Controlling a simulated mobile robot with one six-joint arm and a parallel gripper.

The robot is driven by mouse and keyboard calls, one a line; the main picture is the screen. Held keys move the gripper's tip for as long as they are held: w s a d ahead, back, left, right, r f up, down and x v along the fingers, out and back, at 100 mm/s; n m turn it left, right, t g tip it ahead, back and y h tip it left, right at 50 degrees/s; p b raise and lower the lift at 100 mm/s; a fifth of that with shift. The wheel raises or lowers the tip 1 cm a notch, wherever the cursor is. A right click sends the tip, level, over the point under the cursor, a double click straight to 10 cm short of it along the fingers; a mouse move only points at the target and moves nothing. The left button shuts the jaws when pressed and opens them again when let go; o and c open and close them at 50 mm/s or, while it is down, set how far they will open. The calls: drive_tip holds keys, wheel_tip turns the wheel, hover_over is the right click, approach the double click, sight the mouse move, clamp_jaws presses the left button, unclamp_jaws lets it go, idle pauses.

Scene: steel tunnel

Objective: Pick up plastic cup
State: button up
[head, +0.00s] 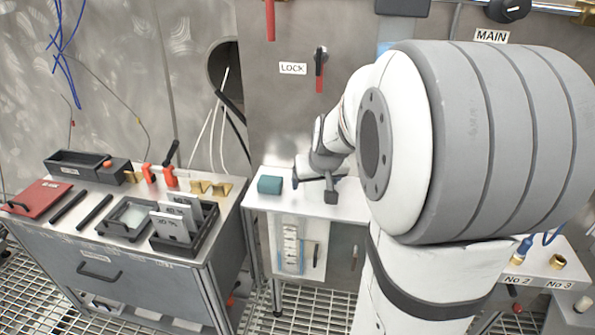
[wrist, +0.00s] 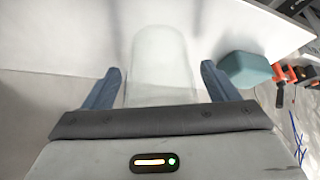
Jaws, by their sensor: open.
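A clear, see-through plastic cup (wrist: 162,55) shows in the wrist view on the pale worktop, between the two blue-grey fingers of my gripper (wrist: 161,68). The fingers are apart, one on each side of the cup, with a visible gap on both sides. The cup's near end is hidden by the gripper body. In the head view my gripper (head: 314,186) is low over the white worktop (head: 270,203). I cannot make out the cup there.
A teal block (head: 270,184) sits left of my gripper; it also shows in the wrist view (wrist: 245,68). At left, a grey cabinet (head: 115,265) carries a red case (head: 41,197), trays and clamps. A gap separates cabinet and worktop. A steel panel stands behind.

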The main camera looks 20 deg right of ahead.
drive_tip(key=shift+w+f, duration=0.2)
drive_tip(key=shift+f, duration=0.2)
drive_tip(key=c, duration=1.1)
